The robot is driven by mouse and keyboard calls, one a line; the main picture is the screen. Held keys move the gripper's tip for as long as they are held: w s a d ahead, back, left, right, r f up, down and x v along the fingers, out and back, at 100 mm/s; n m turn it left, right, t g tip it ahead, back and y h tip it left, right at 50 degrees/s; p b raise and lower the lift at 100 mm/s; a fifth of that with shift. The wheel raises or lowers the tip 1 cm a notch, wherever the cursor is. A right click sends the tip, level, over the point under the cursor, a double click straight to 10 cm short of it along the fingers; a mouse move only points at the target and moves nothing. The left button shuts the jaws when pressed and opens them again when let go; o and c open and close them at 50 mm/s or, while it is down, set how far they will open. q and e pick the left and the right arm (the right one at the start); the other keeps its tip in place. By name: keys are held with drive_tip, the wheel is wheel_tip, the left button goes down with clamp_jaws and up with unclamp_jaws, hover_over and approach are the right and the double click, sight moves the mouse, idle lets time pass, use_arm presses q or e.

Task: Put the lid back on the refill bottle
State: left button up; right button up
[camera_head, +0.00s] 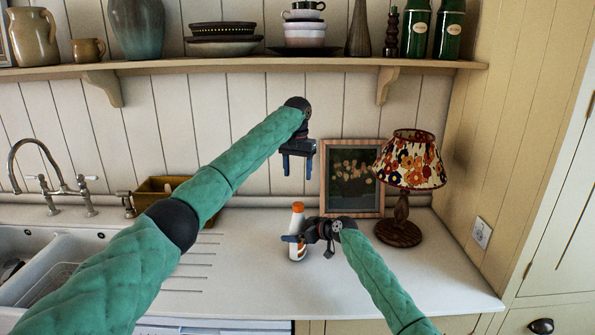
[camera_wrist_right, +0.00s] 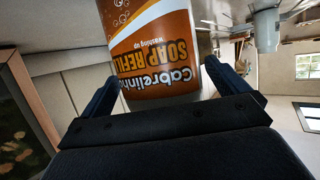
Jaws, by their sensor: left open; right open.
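The refill bottle (camera_head: 297,222), white with an orange-brown label, stands upright on the worktop in front of the picture frame. It has an orange top (camera_head: 298,208), which looks like the lid seated on the neck. My right gripper (camera_head: 302,240) is open at the bottle, partly hiding it. In the right wrist view the bottle (camera_wrist_right: 155,50) appears upside down between the spread fingers (camera_wrist_right: 163,76), its label reading "soap refill". My left gripper (camera_head: 298,167) is open and empty, fingers pointing down, above the bottle. I see no separate loose lid.
A lamp (camera_head: 408,165) with a flowered shade stands right of the framed picture (camera_head: 352,203). A mustard box (camera_head: 152,187) sits at the back left beside the sink (camera_head: 55,262) and tap (camera_head: 40,160). A shelf (camera_head: 250,65) with crockery runs above. The front right worktop is clear.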

use_arm(q)
wheel_tip(320, 180, down, 3)
drive_tip(key=b, duration=0.3)
drive_tip(key=shift+f, duration=0.1)
use_arm(e)
drive_tip(key=v, duration=0.7)
drive_tip(key=shift+s+d, duration=0.15)
drive_tip(key=shift+d, duration=0.05)
drive_tip(key=shift+r, duration=0.1)
